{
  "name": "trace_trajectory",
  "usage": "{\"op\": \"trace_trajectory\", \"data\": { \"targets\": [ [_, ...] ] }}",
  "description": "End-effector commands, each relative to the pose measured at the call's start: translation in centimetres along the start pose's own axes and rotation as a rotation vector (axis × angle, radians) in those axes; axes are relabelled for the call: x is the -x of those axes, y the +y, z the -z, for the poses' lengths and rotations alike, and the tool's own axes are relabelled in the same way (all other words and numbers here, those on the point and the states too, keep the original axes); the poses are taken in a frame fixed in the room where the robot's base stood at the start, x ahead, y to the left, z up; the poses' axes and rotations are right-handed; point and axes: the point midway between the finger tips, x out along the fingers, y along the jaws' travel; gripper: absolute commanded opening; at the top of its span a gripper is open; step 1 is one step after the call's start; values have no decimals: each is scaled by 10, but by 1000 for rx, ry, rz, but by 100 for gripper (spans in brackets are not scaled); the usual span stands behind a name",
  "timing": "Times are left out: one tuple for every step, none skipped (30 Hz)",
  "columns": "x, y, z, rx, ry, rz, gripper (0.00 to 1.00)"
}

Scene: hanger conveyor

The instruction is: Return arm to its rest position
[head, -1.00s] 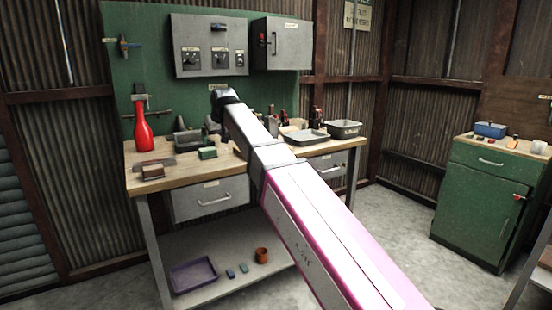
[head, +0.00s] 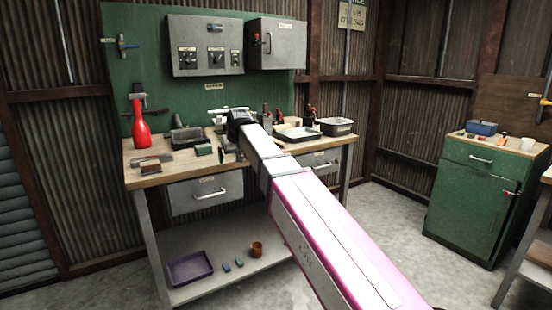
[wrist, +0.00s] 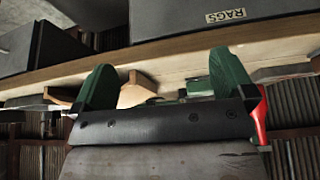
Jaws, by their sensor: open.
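My arm (head: 318,225) reaches from the lower right of the head view toward the workbench. Its dark end (head: 240,119) shows in front of the bench's back area, and the fingers cannot be made out clearly there. In the wrist view my gripper (wrist: 165,78) has two green fingers standing well apart. Nothing is seen held between them. The bench's wooden edge and a grey drawer labelled RAGS (wrist: 232,14) show beyond the fingers.
The workbench (head: 160,178) carries a red bottle (head: 140,122), a green block (head: 203,149) and grey trays (head: 297,134). Grey boxes (head: 205,45) hang on the green panel. A green cabinet (head: 468,205) stands at right. Bare floor lies between bench and cabinet.

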Motion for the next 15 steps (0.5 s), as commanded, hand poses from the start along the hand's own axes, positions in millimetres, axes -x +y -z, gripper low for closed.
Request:
{"op": "trace_trajectory", "data": {
  "targets": [
    [-10, 10, -12, -12, -13, -5, 100],
    [-15, 15, -18, -18, -20, -8, 100],
    [-23, 23, -28, -28, -30, -12, 100],
    [-30, 30, -36, -37, -39, -16, 100],
    [-37, 36, -44, -46, -48, -20, 100],
    [-46, 46, -57, -59, -61, -25, 100],
    [-55, 55, -68, -71, -73, -30, 100],
    [-63, 64, -80, -83, -84, -34, 100],
    [-74, 75, -95, -99, -100, -40, 100],
    [-81, 83, -107, -111, -111, -44, 100],
    [-89, 91, -119, -123, -124, -48, 100],
    [-98, 102, -135, -139, -139, -53, 100],
    [-104, 109, -148, -151, -152, -57, 100],
    [-111, 116, -160, -163, -163, -61, 100],
    [-119, 126, -176, -180, -179, -65, 100]
  ]
}}
